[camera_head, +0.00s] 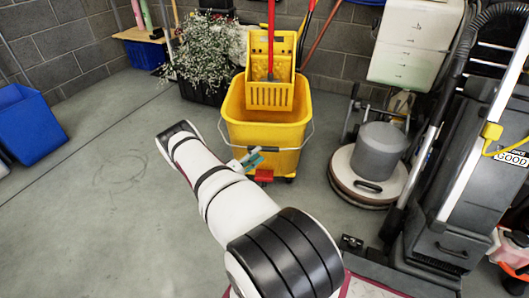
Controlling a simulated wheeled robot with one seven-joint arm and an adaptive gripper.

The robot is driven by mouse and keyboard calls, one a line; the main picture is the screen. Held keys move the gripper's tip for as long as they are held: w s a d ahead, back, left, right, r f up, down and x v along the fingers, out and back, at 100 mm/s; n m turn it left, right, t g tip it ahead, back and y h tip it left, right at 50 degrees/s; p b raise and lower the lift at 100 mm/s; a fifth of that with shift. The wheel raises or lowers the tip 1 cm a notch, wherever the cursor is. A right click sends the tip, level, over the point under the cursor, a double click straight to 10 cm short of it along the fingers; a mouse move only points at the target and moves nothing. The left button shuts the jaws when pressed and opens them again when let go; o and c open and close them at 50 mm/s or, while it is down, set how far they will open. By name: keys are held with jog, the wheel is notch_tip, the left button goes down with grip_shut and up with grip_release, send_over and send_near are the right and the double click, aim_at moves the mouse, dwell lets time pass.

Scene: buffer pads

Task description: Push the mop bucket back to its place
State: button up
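The yellow mop bucket (265,134) stands upright on the floor near the back wall, with a yellow wringer (268,92) in it. A red handle (271,40) rises from the wringer, and a thin wire handle hangs around the bucket's front. My white and black arm reaches up from the bottom of the view.
A round floor machine (376,155) stands close right of the bucket, with a tall grey cleaning machine (458,190) farther right. A planter with white flowers (207,50) is behind left. A blue bin (30,125) stands far left. The floor (110,180) left of the bucket is clear.

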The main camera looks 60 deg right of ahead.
aim_at(265, 149)
jog(key=shift+b+x, duration=0.55)
jog(key=shift+x, duration=1.85)
grip_shut()
